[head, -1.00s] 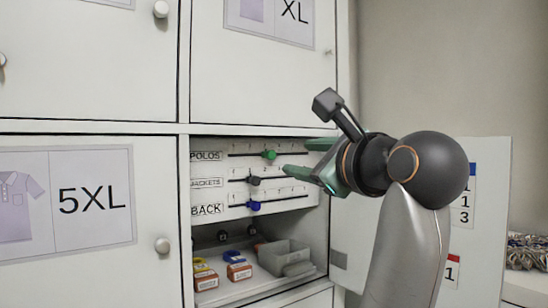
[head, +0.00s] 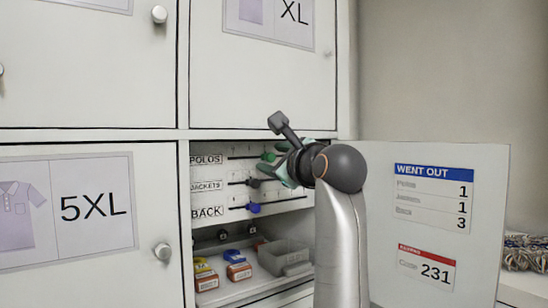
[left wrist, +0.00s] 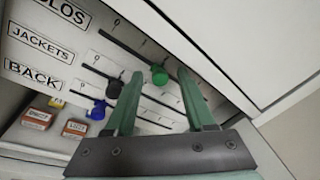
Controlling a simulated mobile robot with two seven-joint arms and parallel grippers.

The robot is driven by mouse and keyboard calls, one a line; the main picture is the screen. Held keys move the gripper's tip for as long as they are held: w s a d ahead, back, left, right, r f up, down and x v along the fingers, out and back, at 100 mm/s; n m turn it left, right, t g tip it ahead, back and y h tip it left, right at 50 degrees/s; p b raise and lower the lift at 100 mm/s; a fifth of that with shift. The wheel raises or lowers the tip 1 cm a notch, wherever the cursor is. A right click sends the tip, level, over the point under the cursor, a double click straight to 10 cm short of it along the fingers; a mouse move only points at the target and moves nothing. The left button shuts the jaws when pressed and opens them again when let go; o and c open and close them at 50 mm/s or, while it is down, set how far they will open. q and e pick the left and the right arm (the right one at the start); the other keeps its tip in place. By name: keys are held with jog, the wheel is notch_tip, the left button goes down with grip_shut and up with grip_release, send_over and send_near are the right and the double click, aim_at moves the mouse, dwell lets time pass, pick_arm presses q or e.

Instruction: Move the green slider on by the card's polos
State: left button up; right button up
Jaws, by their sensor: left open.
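The green slider (head: 268,156) sits on the top rail, labelled POLOS (head: 206,160), inside the open locker. It also shows in the left wrist view (left wrist: 160,75), between the fingertips of my left gripper (left wrist: 160,73). The fingers are open on either side of it; I cannot tell whether either touches. In the head view my left gripper (head: 279,170) is at the right of the slider, partly hidden by its own wrist. The card (head: 433,198) on the open door is headed WENT OUT, with 1, 1 and 3; its row names are blurred. My right gripper is out of view.
Below are the black slider (left wrist: 114,88) on the JACKETS rail and the blue slider (left wrist: 98,110) on the BACK rail. A grey bin (head: 285,258) and small boxes (head: 239,271) stand beneath. The open door (head: 380,165) is at the right.

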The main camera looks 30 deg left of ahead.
pick_arm(q)
grip_shut()
dwell(0.3)
dwell(1.1)
